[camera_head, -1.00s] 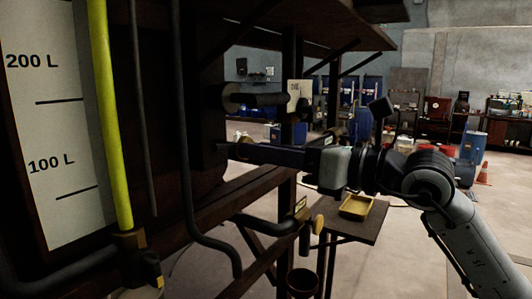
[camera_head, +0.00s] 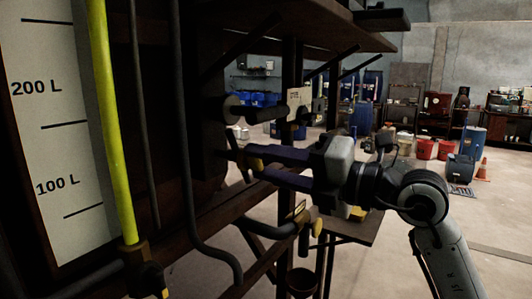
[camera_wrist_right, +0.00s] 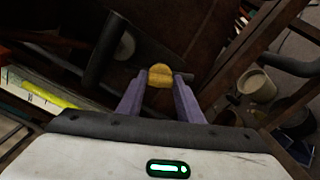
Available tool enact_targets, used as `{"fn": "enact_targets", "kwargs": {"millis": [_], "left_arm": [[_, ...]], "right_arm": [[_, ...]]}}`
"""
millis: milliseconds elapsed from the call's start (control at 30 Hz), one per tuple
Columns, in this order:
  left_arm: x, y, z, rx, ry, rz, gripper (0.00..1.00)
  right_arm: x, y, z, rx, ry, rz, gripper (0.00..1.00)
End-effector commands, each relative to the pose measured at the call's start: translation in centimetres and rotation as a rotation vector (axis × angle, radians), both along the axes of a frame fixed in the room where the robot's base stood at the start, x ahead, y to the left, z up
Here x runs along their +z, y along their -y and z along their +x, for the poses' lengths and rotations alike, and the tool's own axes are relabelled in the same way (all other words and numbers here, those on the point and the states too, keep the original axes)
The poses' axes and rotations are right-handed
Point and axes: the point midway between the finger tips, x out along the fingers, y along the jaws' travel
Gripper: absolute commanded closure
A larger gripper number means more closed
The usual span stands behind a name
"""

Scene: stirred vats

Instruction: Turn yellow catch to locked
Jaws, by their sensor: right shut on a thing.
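The yellow catch (camera_head: 255,164) is a small yellow piece on the side of the dark vat. It also shows in the right wrist view (camera_wrist_right: 160,76), between the two fingertips. My right gripper (camera_head: 252,163) is shut on it, with one finger above and one below in the head view. The gripper comes in from the right, and its fingers partly hide the catch. No locked mark is readable near the catch. My left gripper is not in view.
A dark cylindrical fitting (camera_head: 255,112) sticks out just above the gripper.

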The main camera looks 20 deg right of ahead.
Motion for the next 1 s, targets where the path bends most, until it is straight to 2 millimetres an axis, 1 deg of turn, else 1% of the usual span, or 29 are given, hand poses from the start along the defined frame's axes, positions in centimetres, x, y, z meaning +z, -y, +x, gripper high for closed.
{"fn": "enact_targets", "kwargs": {"millis": [33, 133, 500, 700, 1000], "left_arm": [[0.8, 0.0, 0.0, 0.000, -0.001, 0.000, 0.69], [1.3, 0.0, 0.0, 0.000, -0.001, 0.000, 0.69], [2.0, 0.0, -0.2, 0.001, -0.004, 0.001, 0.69], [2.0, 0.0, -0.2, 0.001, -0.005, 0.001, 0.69], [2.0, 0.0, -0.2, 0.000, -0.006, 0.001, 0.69]], "right_arm": [[0.3, 0.0, 0.0, 0.001, -0.031, 0.037, 0.90], [0.2, -0.1, 0.0, 0.002, -0.085, 0.106, 0.90], [0.0, 0.0, 0.0, 0.002, -0.231, 0.294, 0.90], [0.0, 0.0, 0.0, 0.000, -0.269, 0.343, 0.90], [-0.1, 0.0, 0.0, 0.000, -0.285, 0.364, 0.90]]}}
